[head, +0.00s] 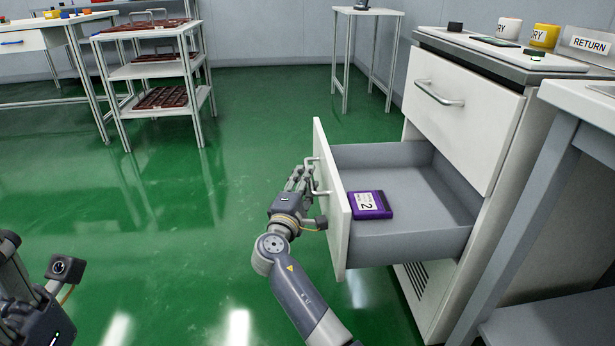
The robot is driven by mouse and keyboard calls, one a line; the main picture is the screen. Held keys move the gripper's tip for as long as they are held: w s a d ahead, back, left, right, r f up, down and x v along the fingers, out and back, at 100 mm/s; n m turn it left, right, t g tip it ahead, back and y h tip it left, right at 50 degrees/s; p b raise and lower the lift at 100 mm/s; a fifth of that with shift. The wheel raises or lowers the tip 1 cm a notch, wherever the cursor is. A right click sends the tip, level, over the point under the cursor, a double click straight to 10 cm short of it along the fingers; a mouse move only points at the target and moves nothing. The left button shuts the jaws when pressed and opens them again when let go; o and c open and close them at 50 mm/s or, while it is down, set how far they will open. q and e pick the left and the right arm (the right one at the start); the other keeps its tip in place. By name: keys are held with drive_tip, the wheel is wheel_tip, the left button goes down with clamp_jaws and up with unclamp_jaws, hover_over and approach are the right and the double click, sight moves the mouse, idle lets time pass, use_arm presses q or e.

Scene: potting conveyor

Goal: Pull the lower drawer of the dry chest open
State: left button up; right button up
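The dry chest is a white cabinet with an upper drawer (463,120) that is shut. Its lower drawer (400,243) stands far out, showing a grey inside. A purple box (371,205) with a white label marked 2 lies on the drawer floor near the front. My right gripper (305,180) is at the front of the lower drawer, with its fingers closed around the handle (321,184). The fingertips are small and partly overlap the handle. My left gripper (22,305) is at the bottom left edge, away from the chest; its fingers do not show clearly.
A grey-legged table (560,130) stands close on the chest's right. Cups and small items sit on the chest top (500,52). A rack with brown trays (150,70) and a small side table (368,12) stand further back. The green floor left of the drawer is clear.

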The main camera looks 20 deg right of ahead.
drive_tip(key=shift+v, duration=2.5)
